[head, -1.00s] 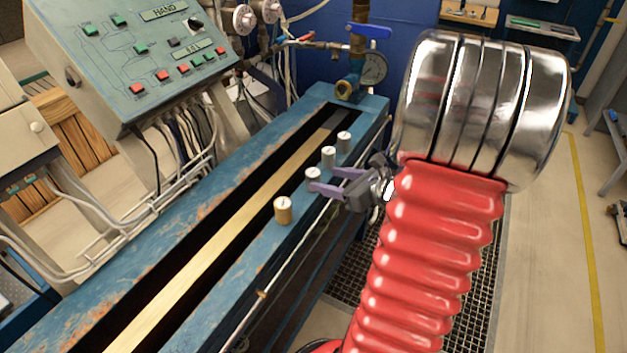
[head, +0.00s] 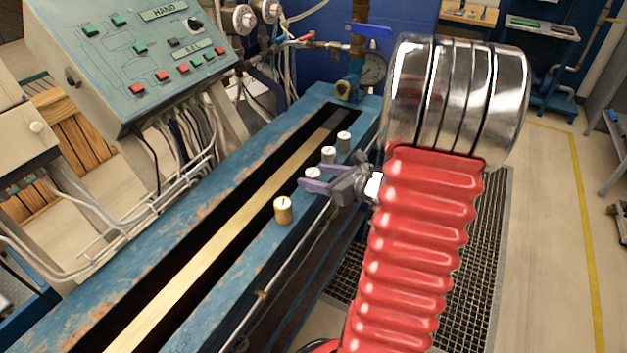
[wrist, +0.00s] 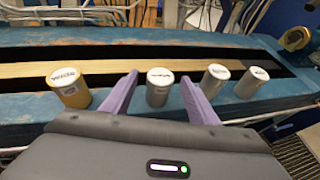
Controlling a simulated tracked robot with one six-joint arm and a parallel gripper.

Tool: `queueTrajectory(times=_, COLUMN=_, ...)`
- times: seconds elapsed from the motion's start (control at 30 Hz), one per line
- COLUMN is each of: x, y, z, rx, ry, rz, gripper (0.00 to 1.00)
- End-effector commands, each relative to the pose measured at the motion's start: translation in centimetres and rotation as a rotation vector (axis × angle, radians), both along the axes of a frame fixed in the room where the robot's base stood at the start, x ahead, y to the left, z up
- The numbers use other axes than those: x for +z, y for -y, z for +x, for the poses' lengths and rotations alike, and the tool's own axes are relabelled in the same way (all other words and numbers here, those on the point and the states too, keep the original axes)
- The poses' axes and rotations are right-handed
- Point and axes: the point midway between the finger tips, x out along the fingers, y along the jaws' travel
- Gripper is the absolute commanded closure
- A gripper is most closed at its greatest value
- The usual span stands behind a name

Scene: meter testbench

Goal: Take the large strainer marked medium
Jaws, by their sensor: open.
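Several upright cylinders with white labelled tops stand on the blue bench ledge. One is brass (head: 283,210); the others are grey. In the wrist view the brass one (wrist: 68,88) is at the left, outside my jaws. A grey cylinder (wrist: 159,87) appears between my two purple fingers, with a gap on each side. Two more grey cylinders (wrist: 213,79) (wrist: 252,82) stand right of the jaws. The top lettering is too small to read, so I cannot tell which is marked medium. My gripper (head: 307,176) is open and empty, reaching in from the bench's right side.
The blue bench (head: 235,283) has a long dark slot with a brass strip (head: 215,243) beside the cylinders. A control panel (head: 130,55) stands at the left. A pressure gauge (head: 373,68) and pipes are at the bench's far end. Floor grating (head: 485,225) lies to the right.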

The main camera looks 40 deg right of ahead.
Motion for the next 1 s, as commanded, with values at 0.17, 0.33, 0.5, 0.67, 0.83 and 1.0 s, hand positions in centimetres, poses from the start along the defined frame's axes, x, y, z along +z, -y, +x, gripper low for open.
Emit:
queueTrajectory(times=0.17, x=0.01, y=-0.01, z=-0.01, rx=0.0, ry=0.0, rz=0.0, gripper=0.55)
queueTrajectory(times=0.33, x=0.0, y=0.0, z=-0.01, rx=0.0, ry=0.0, rz=0.0, gripper=0.67)
queueTrajectory(times=0.5, x=0.0, y=0.0, z=-0.01, rx=0.0, ry=0.0, rz=0.0, gripper=0.79)
queueTrajectory(times=0.67, x=0.0, y=0.0, z=-0.01, rx=0.0, ry=0.0, rz=0.0, gripper=0.9)
queueTrajectory(times=0.83, x=0.03, y=0.01, z=-0.01, rx=0.0, ry=0.0, rz=0.0, gripper=0.92)
queueTrajectory(times=1.0, x=0.25, y=0.02, z=0.0, rx=0.0, ry=0.001, rz=-0.001, gripper=0.92)
